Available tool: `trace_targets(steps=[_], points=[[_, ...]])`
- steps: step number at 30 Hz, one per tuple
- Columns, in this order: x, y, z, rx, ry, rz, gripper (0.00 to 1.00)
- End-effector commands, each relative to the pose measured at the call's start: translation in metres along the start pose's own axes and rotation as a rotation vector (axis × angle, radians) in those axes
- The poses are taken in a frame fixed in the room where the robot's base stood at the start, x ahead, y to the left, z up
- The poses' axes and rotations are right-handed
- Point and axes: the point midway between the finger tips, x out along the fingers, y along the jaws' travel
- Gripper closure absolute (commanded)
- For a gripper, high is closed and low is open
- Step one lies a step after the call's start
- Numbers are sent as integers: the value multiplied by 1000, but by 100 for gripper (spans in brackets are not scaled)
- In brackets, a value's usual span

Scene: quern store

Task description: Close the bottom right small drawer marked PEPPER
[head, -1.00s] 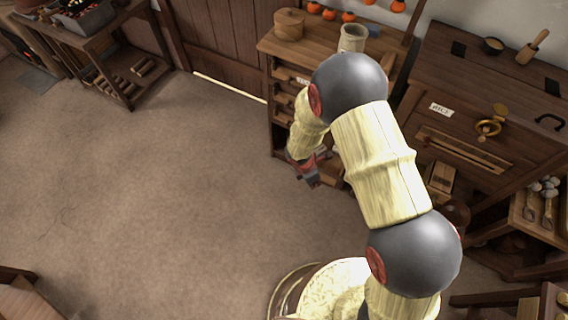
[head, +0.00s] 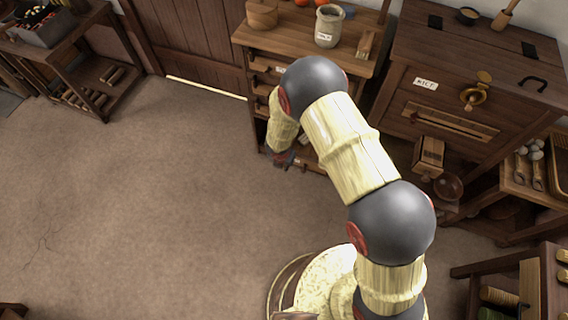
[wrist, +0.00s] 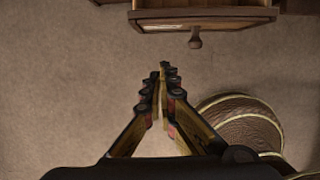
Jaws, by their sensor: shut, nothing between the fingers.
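A wooden drawer (wrist: 235,20) with a round knob (wrist: 195,40) juts out at the top of the wrist view, seen from above. Its front carries a pale strip too slanted to read, so I cannot confirm the PEPPER mark. In the head view the small-drawer cabinet (head: 252,62) stands against the back wall, and my arm hides most of its lower right drawers. My gripper (wrist: 163,72) is shut and empty, pointing towards the drawer front, a short way apart from the knob and slightly left of it. In the head view my gripper (head: 283,160) hangs low before the cabinet.
A dark chest marked RICE (head: 426,84) stands right of the cabinet. A crock (head: 328,26) and a wooden tub (head: 262,14) stand on the cabinet top. A shelf with spoons and eggs (head: 540,165) is at the right. The floor (head: 130,200) to the left is clear.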

Motion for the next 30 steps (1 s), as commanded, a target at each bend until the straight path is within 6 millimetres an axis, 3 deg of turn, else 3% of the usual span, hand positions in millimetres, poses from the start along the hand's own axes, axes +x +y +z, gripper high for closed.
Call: trace_targets(steps=[1,4,12,30], points=[[15,0,-1,1,0,0,100],[34,0,-1,2,1,-1,100],[36,0,32,3,-1,0,100],[37,0,40,2,0,0,100]])
